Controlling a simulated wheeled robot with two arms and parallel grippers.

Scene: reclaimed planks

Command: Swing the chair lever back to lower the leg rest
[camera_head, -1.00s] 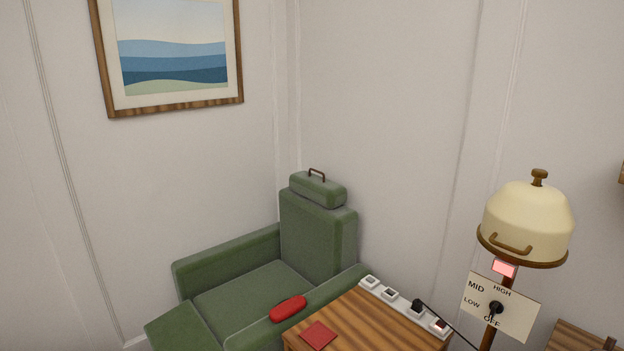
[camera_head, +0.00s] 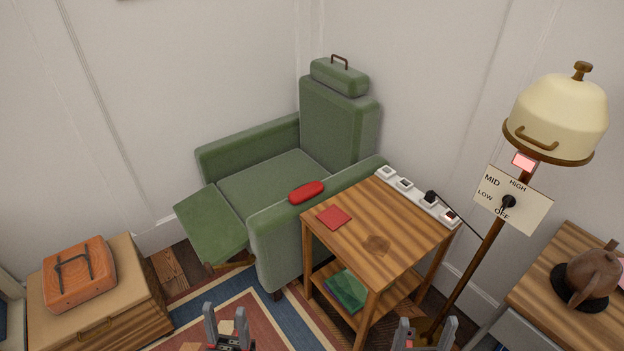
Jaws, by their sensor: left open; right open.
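The green armchair (camera_head: 275,178) stands in the corner, facing the lower left. Its green leg rest (camera_head: 210,222) is raised and sticks out in front of the seat, with a wooden support under it. I cannot make out a lever; part of the chair's near side is hidden behind the side table. My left gripper (camera_head: 226,314) is open and empty at the bottom edge, in front of the chair. My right gripper (camera_head: 427,326) is open and empty at the bottom edge, in front of the side table.
A wooden side table (camera_head: 400,222) stands close beside the chair, with a red square (camera_head: 334,217) and power strip (camera_head: 418,197) on it. A red case (camera_head: 307,192) lies on the armrest. A floor lamp (camera_head: 555,118) stands right. A low chest (camera_head: 105,310) stands left; patterned rug lies between.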

